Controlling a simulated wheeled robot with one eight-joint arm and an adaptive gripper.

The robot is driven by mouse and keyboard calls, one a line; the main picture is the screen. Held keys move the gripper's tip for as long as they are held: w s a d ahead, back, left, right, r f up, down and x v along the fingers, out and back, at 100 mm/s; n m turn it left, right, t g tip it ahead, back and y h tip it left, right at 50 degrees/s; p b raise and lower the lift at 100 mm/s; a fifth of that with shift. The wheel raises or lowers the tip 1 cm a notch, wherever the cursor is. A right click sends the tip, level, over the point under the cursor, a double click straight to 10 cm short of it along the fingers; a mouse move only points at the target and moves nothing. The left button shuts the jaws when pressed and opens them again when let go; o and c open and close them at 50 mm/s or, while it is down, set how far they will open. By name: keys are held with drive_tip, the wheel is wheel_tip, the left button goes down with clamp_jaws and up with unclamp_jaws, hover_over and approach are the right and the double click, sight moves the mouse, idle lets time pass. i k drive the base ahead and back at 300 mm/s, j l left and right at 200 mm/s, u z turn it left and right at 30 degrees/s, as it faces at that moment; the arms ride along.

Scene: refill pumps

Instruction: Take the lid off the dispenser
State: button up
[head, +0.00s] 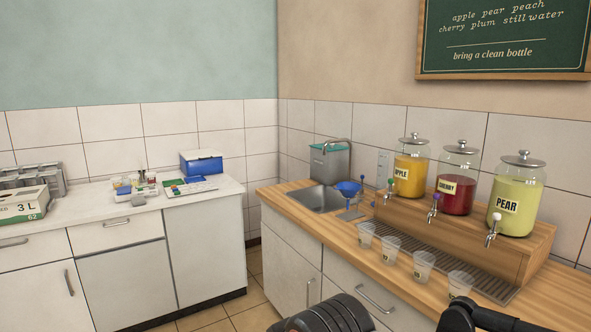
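Three glass dispensers stand in a row on a wooden stand, each closed with a round lid with a knob. The APPLE dispenser (410,172) holds yellow-orange liquid, under its lid (414,139). The CHERRY dispenser (457,183) holds dark red liquid, under its lid (460,147). The PEAR dispenser (516,200) is nearest and holds pale green liquid, under its lid (523,160). Each has a tap at its front. Dark parts of my arm show at the bottom edge, well below and apart from the dispensers. No gripper fingertips can be made out.
Several clear cups (423,266) stand along the drip grate (480,285) before the stand (470,232). A blue funnel (348,189), a sink (322,199) and a grey bin with a teal top (330,162) are farther left. A white counter (90,199) at left holds boxes and small items.

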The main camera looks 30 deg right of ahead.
sight(414, 140)
drive_tip(key=i, duration=1.15)
drive_tip(key=i+z, duration=0.3)
drive_tip(key=z, duration=0.15)
drive_tip(key=i+z, duration=0.45)
drive_tip(key=k+j, duration=0.05)
drive_tip(key=k, duration=0.05)
